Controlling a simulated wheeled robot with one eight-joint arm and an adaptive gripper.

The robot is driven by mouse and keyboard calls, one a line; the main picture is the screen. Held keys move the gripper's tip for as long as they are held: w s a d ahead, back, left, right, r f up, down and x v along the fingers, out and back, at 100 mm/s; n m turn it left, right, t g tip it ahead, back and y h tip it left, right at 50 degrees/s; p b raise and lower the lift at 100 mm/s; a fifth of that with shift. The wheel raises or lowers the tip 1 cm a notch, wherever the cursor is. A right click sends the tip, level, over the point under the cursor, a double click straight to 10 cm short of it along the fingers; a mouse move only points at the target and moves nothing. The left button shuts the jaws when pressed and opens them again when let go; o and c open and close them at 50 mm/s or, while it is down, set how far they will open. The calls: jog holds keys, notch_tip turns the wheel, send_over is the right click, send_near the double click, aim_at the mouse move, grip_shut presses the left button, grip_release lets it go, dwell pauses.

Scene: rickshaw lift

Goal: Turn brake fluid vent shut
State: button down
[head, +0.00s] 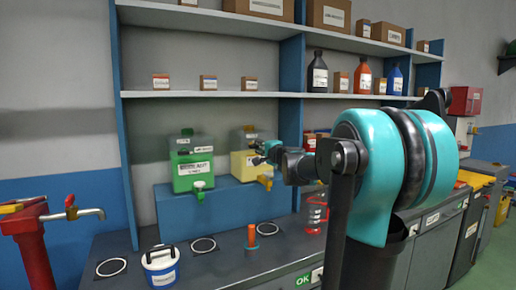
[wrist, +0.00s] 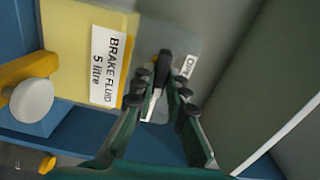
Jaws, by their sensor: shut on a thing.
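The yellow brake fluid container (head: 241,164) stands on a blue ledge in the head view. In the wrist view its label reads "BRAKE FLUID 5 litre" (wrist: 108,66). A small black vent handle (wrist: 164,66) stands out beside the container's yellow face, with a white tag (wrist: 187,66) next to it. My gripper (wrist: 162,90) has its fingers around the handle and is shut on it; the fingertips hide its lower part. In the head view my gripper (head: 262,154) is at the container's upper right.
A green container (head: 192,164) stands to the left on the same blue ledge (head: 225,211). The yellow tap (wrist: 25,80) with a white knob is below the label side. Shelves with bottles (head: 317,75) are above. A white-and-blue tub (head: 162,271) stands on the bench.

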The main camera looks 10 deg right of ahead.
jog(key=shift+m, duration=0.5)
jog(key=c, duration=1.6)
grip_release()
jog(key=shift+o, duration=0.2)
jog(key=shift+s, duration=0.1)
jog(key=v, duration=1.2)
